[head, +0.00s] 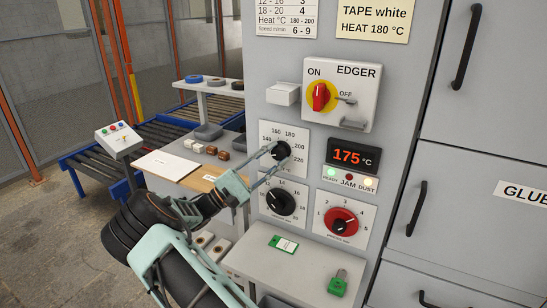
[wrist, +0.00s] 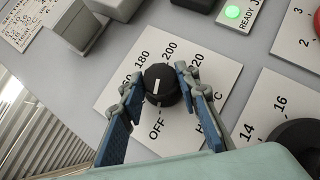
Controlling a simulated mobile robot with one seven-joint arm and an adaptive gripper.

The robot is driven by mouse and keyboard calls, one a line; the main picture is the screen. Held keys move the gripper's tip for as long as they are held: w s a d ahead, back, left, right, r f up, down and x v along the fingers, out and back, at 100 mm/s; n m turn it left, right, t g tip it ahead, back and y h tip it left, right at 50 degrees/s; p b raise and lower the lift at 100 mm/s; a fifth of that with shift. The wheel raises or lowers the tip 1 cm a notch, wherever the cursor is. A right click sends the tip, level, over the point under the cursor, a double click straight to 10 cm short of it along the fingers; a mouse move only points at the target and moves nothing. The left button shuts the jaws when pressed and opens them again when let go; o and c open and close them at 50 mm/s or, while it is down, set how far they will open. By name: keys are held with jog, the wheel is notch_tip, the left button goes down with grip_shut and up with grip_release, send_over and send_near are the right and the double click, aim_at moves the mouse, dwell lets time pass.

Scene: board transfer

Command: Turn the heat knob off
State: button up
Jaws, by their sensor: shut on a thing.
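The black heat knob (head: 281,151) sits on a white dial plate with printed temperatures, left of the red 175 °C display (head: 352,155). In the wrist view the knob (wrist: 160,92) lies between the two fingertips of my gripper (wrist: 159,88), which is shut on it with one finger on each side. A white line on its face and a white mark on its lower side line up roughly with the word OFF (wrist: 158,129). In the head view my gripper (head: 276,152) reaches it from the lower left. The fingers hide some of the printed numbers.
A red EDGER switch (head: 321,97) on a yellow disc sits above. A second black dial (head: 280,202) and a red dial (head: 341,222) sit below.

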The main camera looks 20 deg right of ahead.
jog(key=shift+r+n+t, duration=0.1)
jog(key=shift+n+t, duration=0.3)
jog(key=shift+n, duration=0.1)
jog(key=o, duration=1.2)
jog(key=shift+d, duration=0.1)
jog(key=shift+c, duration=0.2)
jog(key=v, duration=1.2)
jog(key=shift+f, duration=0.25)
jog(key=shift+r, duration=0.1)
